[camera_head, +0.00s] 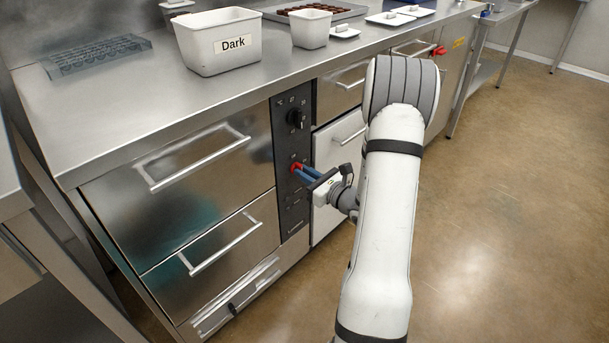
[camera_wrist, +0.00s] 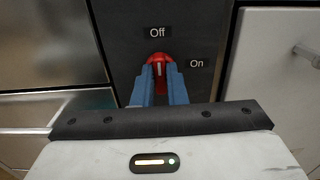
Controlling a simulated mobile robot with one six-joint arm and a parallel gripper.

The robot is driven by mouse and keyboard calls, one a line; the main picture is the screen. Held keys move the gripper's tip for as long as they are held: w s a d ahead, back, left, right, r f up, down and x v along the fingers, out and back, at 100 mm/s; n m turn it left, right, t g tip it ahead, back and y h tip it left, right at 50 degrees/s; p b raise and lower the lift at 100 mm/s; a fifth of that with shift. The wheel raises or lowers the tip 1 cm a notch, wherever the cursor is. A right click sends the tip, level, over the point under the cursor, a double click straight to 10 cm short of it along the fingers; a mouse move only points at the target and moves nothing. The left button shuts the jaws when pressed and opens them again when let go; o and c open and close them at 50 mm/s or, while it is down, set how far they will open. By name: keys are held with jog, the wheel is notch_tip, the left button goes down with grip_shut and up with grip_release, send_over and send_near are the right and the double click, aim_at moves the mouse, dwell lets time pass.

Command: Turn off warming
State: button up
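The red knob (camera_wrist: 159,58) sits on the dark control panel (camera_wrist: 211,30), with the label Off above it and On to its right in the wrist view. Its white mark stands upright, pointing toward Off. My gripper (camera_wrist: 159,72) has its two blue fingers on either side of the knob's grip, and they look closed on it. In the head view my gripper (camera_head: 299,172) reaches the panel from the right, and a little of the red knob (camera_head: 295,167) shows at the fingertips. The fingers hide part of the knob.
A black knob (camera_head: 295,118) sits higher on the same panel. Steel drawers with bar handles (camera_head: 195,158) lie to the left, and a white door (camera_head: 335,150) to the right. On the counter stand a white tub marked Dark (camera_head: 215,55) and a smaller white tub (camera_head: 310,30).

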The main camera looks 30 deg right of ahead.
jog(key=o, duration=0.5)
jog(key=shift+c, duration=0.2)
jog(key=p+v, duration=0.1)
jog(key=v, duration=0.6)
jog(key=shift+s+p, duration=0.4)
jog(key=shift+d+r, duration=0.1)
jog(key=s+a+r+n+g+y+p, duration=0.35)
jog(key=a+r+n+g+p, duration=0.4)
jog(key=a+r, duration=0.35)
jog(key=s+a+r+n+g+y+p, duration=0.3)
jog(key=s+a+r+n+g+p, duration=0.2)
jog(key=a+r+n+g+p, duration=0.35)
jog(key=s+a+r+n+g+h+p, duration=0.2)
jog(key=s+a+r+n+h+p, duration=0.3)
jog(key=s+r+n, duration=0.4)
jog(key=d+r+n+t+h+p, duration=0.3)
jog(key=d+r+n+h+p, duration=0.2)
jog(key=r, duration=0.8)
jog(key=n+h+p, duration=0.1)
jog(key=h+p, duration=0.1)
jog(key=p, duration=0.1)
jog(key=shift+s+d+r+n+t+h, duration=0.15)
jog(key=shift+s+r+n+t+h, duration=0.15)
jog(key=shift+n+h, duration=0.1)
